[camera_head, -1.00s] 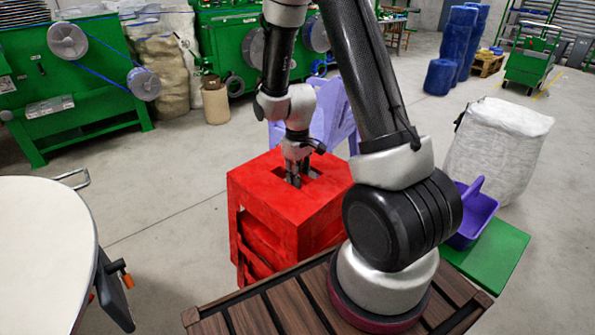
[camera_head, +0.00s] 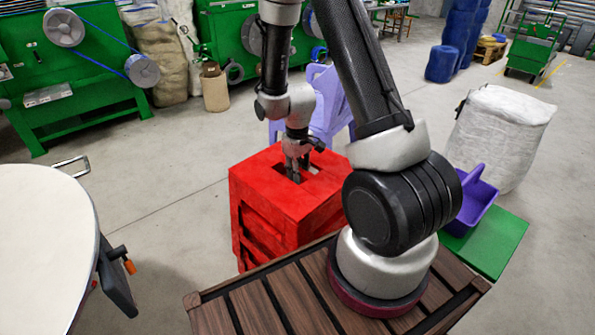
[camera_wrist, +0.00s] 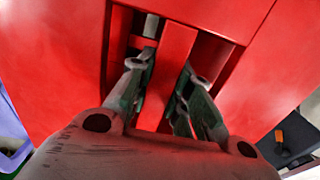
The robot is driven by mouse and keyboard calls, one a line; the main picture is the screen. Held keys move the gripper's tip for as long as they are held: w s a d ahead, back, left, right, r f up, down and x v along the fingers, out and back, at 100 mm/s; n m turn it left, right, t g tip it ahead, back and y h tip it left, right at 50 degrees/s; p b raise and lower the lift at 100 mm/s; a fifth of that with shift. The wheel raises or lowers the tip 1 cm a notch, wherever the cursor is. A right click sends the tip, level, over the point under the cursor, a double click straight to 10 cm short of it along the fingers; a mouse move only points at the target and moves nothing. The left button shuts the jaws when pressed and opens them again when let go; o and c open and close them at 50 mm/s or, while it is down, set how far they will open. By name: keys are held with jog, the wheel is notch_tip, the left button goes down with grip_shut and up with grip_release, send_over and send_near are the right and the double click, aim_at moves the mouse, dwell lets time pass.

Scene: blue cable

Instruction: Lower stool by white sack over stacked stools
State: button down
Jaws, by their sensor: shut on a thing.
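A red stool (camera_head: 262,180) with a square, slotted top stands just beyond my wooden deck, upright. Below its top, red side bars (camera_head: 262,238) sit close together, as of nested stools; I cannot tell where one stool ends and another begins. My gripper (camera_head: 294,173) points down with its fingers in the slots of the top. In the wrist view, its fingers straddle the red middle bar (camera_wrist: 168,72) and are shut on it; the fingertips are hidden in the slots. The white sack (camera_head: 502,135) stands on the floor to the right, well apart from the red stool.
A lilac chair (camera_head: 332,108) is close behind the red stool. A purple bin (camera_head: 476,205) sits at a green platform (camera_head: 496,240) on the right. A white round table (camera_head: 45,225) is at left.

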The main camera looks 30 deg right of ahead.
jog(key=shift+f, duration=2.05)
jog(key=c, duration=1.2)
grip_release()
jog(key=shift+c, duration=0.2)
notch_tip(320, 180, up, 12)
